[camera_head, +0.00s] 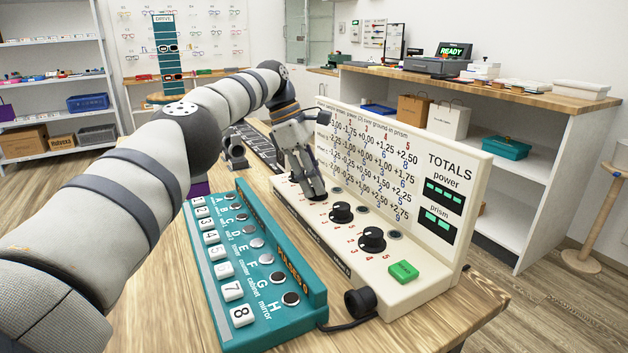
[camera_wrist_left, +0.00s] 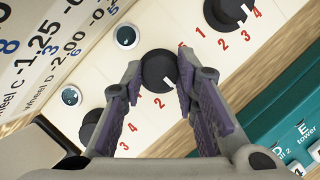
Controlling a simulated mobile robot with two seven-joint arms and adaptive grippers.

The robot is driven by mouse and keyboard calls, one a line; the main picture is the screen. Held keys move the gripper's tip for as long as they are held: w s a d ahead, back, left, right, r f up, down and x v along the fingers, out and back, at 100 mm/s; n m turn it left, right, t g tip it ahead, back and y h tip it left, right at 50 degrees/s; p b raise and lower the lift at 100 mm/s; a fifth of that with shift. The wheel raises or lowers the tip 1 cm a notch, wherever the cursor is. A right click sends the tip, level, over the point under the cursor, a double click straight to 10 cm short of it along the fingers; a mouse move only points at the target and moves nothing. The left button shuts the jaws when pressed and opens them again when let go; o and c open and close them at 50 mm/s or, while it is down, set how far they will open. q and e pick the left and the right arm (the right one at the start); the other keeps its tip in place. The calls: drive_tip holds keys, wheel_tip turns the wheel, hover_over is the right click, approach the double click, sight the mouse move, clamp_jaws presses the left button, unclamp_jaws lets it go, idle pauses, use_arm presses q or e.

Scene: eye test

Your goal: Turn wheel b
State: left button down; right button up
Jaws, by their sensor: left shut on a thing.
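The cream box with the TOTALS panel (camera_head: 452,185) stands on the wooden table, with a row of round black knobs along its lower ledge. Two near knobs (camera_head: 341,211) (camera_head: 372,238) show free. My left gripper (camera_head: 316,192) points down at a knob farther along the row, by its place wheel b; the gripper hides it in the head view. In the left wrist view that knob (camera_wrist_left: 158,70) sits between the purple-padded fingers of my left gripper (camera_wrist_left: 158,90), which is shut on it. A white pointer mark shows on its lower side, near red numbers. My right gripper is not in view.
Neighbouring knobs (camera_wrist_left: 228,14) (camera_wrist_left: 92,126) sit close on both sides of the fingers. A teal box (camera_head: 262,320) with lettered round buttons and numbered white keys stands left of the cream box. A green button (camera_head: 404,271) is at the ledge's near end.

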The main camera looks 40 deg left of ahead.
use_arm(q)
drive_tip(key=shift+f, duration=0.1)
drive_tip(key=c, duration=1.2)
unclamp_jaws()
drive_tip(key=shift+c, duration=0.2)
